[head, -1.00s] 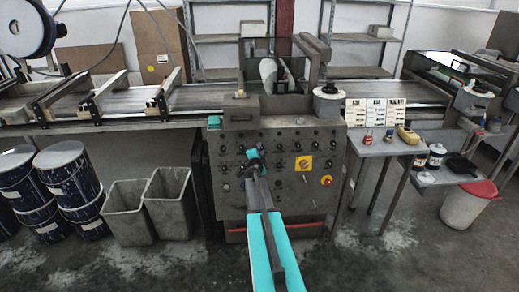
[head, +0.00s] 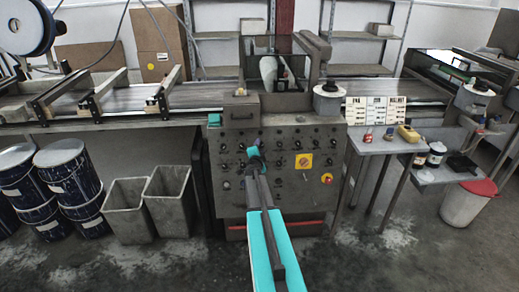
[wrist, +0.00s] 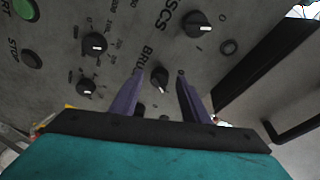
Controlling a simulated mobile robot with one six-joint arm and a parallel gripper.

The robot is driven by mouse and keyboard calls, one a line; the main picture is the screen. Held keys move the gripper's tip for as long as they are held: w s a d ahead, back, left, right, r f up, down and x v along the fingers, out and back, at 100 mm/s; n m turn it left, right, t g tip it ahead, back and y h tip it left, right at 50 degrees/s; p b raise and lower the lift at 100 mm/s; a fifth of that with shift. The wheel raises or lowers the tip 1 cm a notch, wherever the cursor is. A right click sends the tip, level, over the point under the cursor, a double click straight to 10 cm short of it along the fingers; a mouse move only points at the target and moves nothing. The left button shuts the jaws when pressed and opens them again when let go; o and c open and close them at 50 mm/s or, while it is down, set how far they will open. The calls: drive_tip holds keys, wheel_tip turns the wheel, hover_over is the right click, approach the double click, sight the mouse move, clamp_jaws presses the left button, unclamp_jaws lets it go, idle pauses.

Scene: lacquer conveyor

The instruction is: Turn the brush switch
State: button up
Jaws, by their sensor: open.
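The brush switch (wrist: 159,79) is a small black knob with a white pointer mark. It sits on the grey control panel (wrist: 120,18), beside lettering that starts "BRU" and is partly covered. In the wrist view my gripper (wrist: 160,73) is open, with one purple finger on each side of this knob. I cannot tell whether the fingers touch it or how far they are from the panel. In the head view my gripper (head: 254,153) is in front of the panel's upper left part and hides the knob behind it.
Other black knobs (wrist: 94,43) and (wrist: 199,29) lie close by, with a green start button (wrist: 26,9) at the upper left. A red button on a yellow plate (head: 303,161) is right of my gripper. Grey bins (head: 168,200) stand left of the panel.

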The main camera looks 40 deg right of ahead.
drive_tip(key=b+v, duration=0.1)
drive_tip(key=v, duration=1.2)
drive_tip(key=shift+s+a+r, duration=0.15)
drive_tip(key=shift+s+a, duration=0.1)
idle(0.9)
